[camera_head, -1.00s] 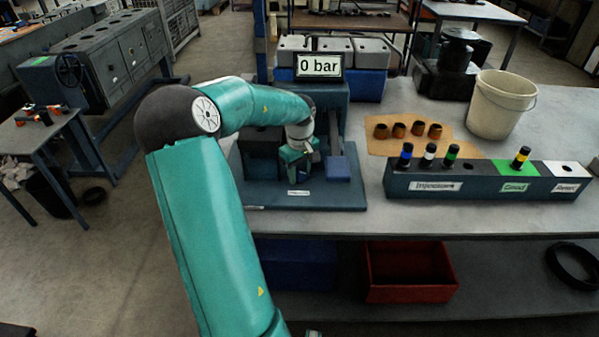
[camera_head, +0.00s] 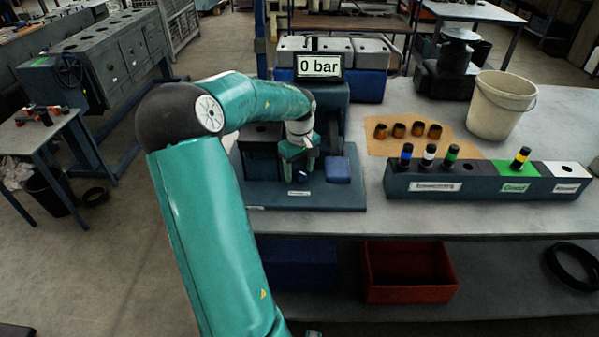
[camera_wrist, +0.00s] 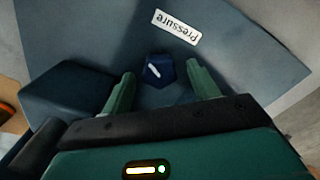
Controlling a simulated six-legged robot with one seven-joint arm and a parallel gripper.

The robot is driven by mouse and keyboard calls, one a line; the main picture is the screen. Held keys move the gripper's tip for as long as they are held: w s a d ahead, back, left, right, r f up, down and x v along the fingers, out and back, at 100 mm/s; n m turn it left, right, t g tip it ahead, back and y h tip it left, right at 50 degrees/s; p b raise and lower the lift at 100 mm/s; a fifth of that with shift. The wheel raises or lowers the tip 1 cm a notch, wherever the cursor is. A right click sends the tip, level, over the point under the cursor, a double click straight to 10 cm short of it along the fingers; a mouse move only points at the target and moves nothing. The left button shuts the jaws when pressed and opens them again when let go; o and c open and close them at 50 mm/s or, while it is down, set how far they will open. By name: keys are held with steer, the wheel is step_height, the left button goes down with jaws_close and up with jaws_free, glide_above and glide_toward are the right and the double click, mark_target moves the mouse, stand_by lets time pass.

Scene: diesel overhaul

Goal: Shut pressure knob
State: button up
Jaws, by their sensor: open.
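The pressure knob (camera_wrist: 158,71) is a small dark blue knob with a white line on top, seen in the wrist view near the white "Pressure" label (camera_wrist: 177,26). The line slants from upper left to lower right. My gripper (camera_wrist: 162,82) is open, with one green finger on each side of the knob and visible gaps between. In the head view my gripper (camera_head: 300,163) points down over the blue-grey test stand base (camera_head: 258,194) and mostly hides the knob. The display (camera_head: 319,67) above the stand reads "0 bar".
A blue block (camera_head: 338,170) stands right of my gripper on the base. A long rack (camera_head: 480,186) with several banded cylinders is to the right.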

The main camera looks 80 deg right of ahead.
mark_target(299, 172)
step_height(299, 172, up, 12)
steer(key=shift+r, duration=0.15)
stand_by(0.4)
